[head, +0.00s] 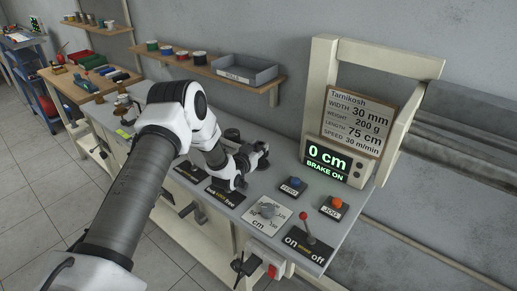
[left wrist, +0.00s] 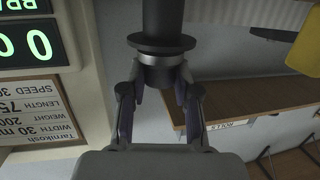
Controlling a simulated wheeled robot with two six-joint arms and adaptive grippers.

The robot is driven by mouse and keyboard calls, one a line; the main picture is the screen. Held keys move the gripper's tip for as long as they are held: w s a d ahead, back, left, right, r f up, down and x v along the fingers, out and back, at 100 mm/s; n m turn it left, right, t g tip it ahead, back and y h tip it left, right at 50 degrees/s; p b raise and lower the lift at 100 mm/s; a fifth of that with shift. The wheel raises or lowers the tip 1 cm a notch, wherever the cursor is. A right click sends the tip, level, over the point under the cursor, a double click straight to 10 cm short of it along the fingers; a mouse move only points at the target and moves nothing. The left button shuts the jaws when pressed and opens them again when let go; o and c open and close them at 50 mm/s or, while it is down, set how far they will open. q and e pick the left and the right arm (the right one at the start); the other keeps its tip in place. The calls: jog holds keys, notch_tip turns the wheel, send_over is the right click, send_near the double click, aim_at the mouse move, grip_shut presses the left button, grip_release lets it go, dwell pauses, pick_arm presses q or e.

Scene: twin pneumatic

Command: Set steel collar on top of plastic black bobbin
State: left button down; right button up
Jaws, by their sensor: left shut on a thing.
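In the left wrist view, which is upside down, a black bobbin (left wrist: 161,18) stands as a dark post with a wide flange. The steel collar (left wrist: 160,59) shows as a grey ring with a bright rim right against that flange, on its upper side in the room. My left gripper (left wrist: 160,73) is shut on the collar, one finger on each side. I cannot tell whether collar and bobbin touch. In the head view my left gripper (head: 258,154) is over the bench, where bobbin and collar are too small and dark to separate. My right gripper is not in view.
The grey bench (head: 277,207) carries a blue button (head: 292,183), an orange button (head: 334,204), a dial (head: 267,211) and a red-knobbed lever (head: 307,226). A display (head: 328,162) reads 0 cm, brake on. A shelf (head: 215,70) holds spools and a tray.

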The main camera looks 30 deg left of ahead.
aim_at(259, 149)
pick_arm(q)
jog(key=c, duration=1)
grip_release()
jog(key=shift+s+f, duration=0.25)
jog(key=shift+f, duration=0.25)
jog(key=shift+o, duration=0.8)
jog(key=shift+d+f, duration=0.1)
jog(key=shift+f, duration=0.05)
jog(key=shift+r+p, duration=0.6)
jog(key=shift+p, duration=0.15)
jog(key=v, duration=0.1)
jog(key=b+v, duration=0.1)
jog(key=v, duration=0.1)
jog(key=shift+s+f+b, duration=0.2)
jog(key=shift+s+b, duration=0.15)
jog(key=shift+s, duration=0.1)
jog(key=a+r+v, duration=0.1)
jog(key=v, duration=0.6)
jog(key=shift+s+d+b, duration=0.2)
jog(key=shift+d+b, duration=0.2)
jog(key=shift+d, duration=0.1)
